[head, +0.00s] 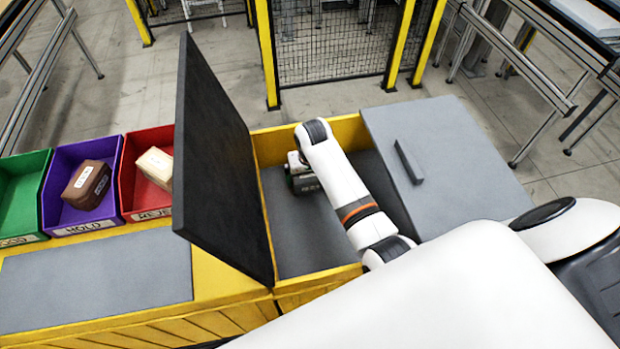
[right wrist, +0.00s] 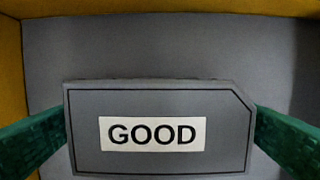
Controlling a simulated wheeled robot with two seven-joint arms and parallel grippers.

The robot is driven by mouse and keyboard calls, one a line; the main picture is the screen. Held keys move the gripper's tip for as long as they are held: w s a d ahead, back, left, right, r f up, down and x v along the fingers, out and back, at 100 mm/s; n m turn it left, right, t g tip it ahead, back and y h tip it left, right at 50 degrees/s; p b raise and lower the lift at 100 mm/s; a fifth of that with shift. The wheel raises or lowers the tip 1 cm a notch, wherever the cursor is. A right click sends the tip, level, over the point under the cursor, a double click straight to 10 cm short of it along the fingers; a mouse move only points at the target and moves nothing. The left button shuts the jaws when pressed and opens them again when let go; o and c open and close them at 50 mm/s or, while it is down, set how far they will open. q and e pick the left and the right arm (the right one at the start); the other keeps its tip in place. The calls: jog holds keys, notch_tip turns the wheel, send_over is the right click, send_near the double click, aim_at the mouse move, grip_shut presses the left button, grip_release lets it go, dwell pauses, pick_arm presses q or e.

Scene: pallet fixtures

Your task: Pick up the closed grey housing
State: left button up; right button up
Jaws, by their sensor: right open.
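The grey housing (right wrist: 85,155) lies on the grey floor of the yellow bin in the right wrist view. Its flat top bears a white "GOOD" label, and one corner is cut off. My right gripper (right wrist: 159,128) is open, with one green finger at each side of the housing. The fingers look close to its sides; I cannot tell whether they touch. In the head view, my right gripper (head: 305,183) is low inside the bin, and my arm and hand mostly hide the housing there. My left gripper is not in view.
The yellow bin (head: 349,130) has a raised dark panel (head: 215,150) on its left and a grey lid with a handle (head: 450,150) on its right. Green (head: 38,165), purple (head: 52,180) and red (head: 130,180) trays stand at left; the purple and red ones hold brown and tan blocks.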

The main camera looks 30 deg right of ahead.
jog(key=c, duration=0.8)
